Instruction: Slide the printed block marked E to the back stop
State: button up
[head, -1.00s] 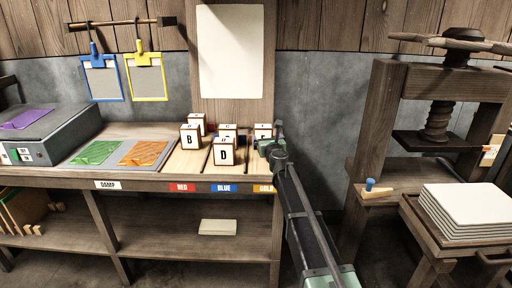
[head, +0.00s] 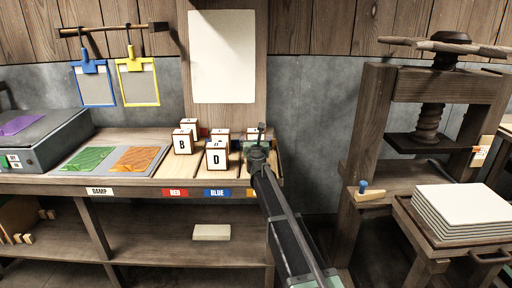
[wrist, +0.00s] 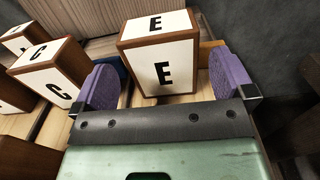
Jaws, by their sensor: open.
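The block marked E (wrist: 158,68), white-faced with brown edges, stands upright in the wrist view. My gripper (wrist: 168,84) is open, with one purple finger pad on each side of E. Whether the pads touch it cannot be told. A gold strip (wrist: 208,48) shows behind E on the right; the gap between them cannot be judged. In the head view my gripper (head: 259,144) is at the gold lane, at the shelf's right end. A block behind it, likely E (head: 255,133), is mostly hidden.
Block D (head: 216,157) and block B (head: 182,143) stand in lanes to the left, with more blocks behind. In the wrist view a neighbouring block (wrist: 56,80) stands left of the left pad. A screw press (head: 430,105) stands to the right, beyond a floor gap.

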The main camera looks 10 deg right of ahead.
aim_at(256, 138)
jog(key=w, duration=0.3)
jog(key=w+d, duration=0.1)
jog(key=w, duration=0.1)
jog(key=shift+w, duration=0.25)
jog(key=c, duration=0.8)
jog(key=shift+s+d, duration=0.2)
jog(key=shift+d, duration=0.4)
jog(key=o, duration=0.8)
